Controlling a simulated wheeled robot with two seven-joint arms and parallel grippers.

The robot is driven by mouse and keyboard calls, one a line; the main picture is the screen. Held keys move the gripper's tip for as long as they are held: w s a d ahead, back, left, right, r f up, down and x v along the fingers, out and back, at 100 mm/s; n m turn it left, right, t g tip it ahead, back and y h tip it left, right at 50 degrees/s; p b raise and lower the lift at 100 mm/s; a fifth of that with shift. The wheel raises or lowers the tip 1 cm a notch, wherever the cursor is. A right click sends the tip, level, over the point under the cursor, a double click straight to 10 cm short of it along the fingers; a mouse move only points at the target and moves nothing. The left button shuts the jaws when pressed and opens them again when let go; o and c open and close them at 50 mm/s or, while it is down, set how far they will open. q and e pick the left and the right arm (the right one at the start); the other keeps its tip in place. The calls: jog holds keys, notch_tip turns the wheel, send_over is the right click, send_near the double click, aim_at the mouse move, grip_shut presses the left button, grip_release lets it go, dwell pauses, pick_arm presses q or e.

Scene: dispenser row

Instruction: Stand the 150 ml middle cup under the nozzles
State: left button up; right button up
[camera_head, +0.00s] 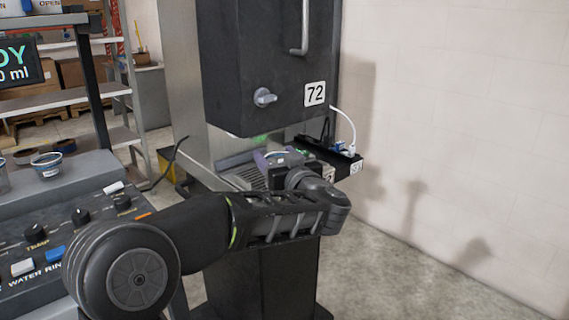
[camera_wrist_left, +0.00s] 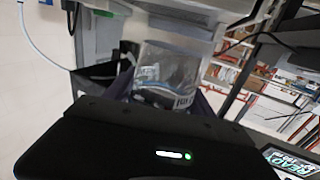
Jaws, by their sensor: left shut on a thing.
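My left gripper (camera_head: 272,160) reaches into the bay below the black dispenser head (camera_head: 265,75) and is shut on a clear cup. In the left wrist view the cup (camera_wrist_left: 168,62) sits between the two fingers of my left gripper (camera_wrist_left: 165,95), with blue and dark print on its side. In the head view only a bit of pale rim shows, and my wrist hides the rest. I cannot tell whether the cup's base touches the grille (camera_head: 243,177) below. The nozzles are hidden behind the head's front. My right gripper is not in view.
A console (camera_head: 60,230) with knobs stands at the left, and a small cup (camera_head: 47,163) with a blue mark stands on it. A power strip (camera_head: 340,158) with a white cable is right of the bay. A display (camera_head: 18,66) hangs at the upper left.

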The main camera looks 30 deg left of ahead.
pick_arm(q)
jog(key=x, duration=0.3)
jog(key=b+x, duration=0.1)
jog(key=x, duration=0.2)
jog(key=s+a+x, duration=0.1)
jog(key=x, duration=0.2)
jog(key=shift+w+a+f, duration=0.15)
jog(key=shift+a+f, duration=0.1)
jog(key=shift+f, duration=0.05)
jog(key=shift+d+f+b, duration=0.1)
jog(key=shift+f+b, duration=0.3)
jog(key=shift+f, duration=0.6)
jog(key=shift+d+f+b, duration=0.1)
jog(key=shift+f+b, duration=0.2)
jog(key=shift+f, duration=0.6)
jog(key=o, duration=1.4)
jog(key=shift+s, duration=0.2)
jog(key=shift+s+d+f, duration=0.1)
jog(key=shift+s+d, duration=0.2)
jog(key=shift+d, duration=0.25)
jog(key=v, duration=0.4)
jog(key=r+v, duration=0.1)
jog(key=v, duration=0.1)
jog(key=shift+s+d+r+p, duration=0.1)
jog(key=shift+s+d+p, duration=0.05)
jog(key=shift+s+p, duration=0.15)
